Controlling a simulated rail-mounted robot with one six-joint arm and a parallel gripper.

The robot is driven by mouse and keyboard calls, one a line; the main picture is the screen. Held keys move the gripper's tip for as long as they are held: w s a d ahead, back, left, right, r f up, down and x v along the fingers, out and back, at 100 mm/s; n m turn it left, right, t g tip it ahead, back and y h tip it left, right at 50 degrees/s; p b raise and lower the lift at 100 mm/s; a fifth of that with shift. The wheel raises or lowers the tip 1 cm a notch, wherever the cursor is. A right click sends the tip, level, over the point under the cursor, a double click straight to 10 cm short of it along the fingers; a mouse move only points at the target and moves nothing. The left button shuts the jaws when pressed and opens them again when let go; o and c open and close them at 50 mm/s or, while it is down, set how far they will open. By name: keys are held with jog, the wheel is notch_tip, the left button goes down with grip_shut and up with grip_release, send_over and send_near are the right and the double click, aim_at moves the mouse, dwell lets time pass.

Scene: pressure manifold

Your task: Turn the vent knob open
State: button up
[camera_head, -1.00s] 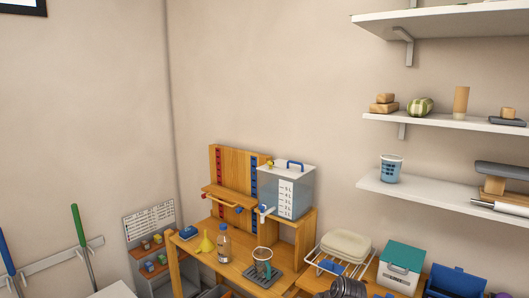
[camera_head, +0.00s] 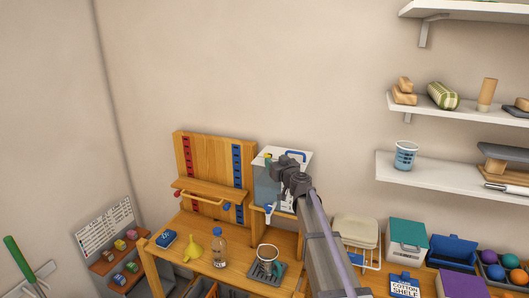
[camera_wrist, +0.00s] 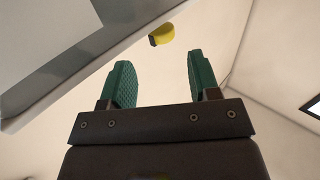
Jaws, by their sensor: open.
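The yellow vent knob (camera_wrist: 162,35) shows in the wrist view at the top centre, with a dark end, close to the tank's edge (camera_wrist: 100,50). It lies ahead of the gap between my green fingers, not between them. My gripper (camera_wrist: 158,65) is open and empty. In the head view my gripper (camera_head: 282,166) is in front of the tank's upper part. The tank (camera_head: 268,188) has a white lid, a blue handle and a tap low on its front. My arm hides much of the tank, including its level scale.
The wooden bench (camera_head: 222,266) holds a bottle (camera_head: 219,247), a yellow funnel (camera_head: 193,246), a blue item (camera_head: 166,239) and a cup (camera_head: 268,254) on a dark grate. A wooden board (camera_head: 205,165) with red and blue strips stands left of the tank. Wall shelves (camera_head: 440,175) are at right.

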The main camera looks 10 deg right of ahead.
jog(key=x, duration=0.9)
jog(key=shift+a, duration=0.15)
jog(key=shift+s, duration=0.15)
jog(key=shift+c, duration=0.2)
jog(key=c, duration=0.8)
jog(key=shift+c, duration=0.2)
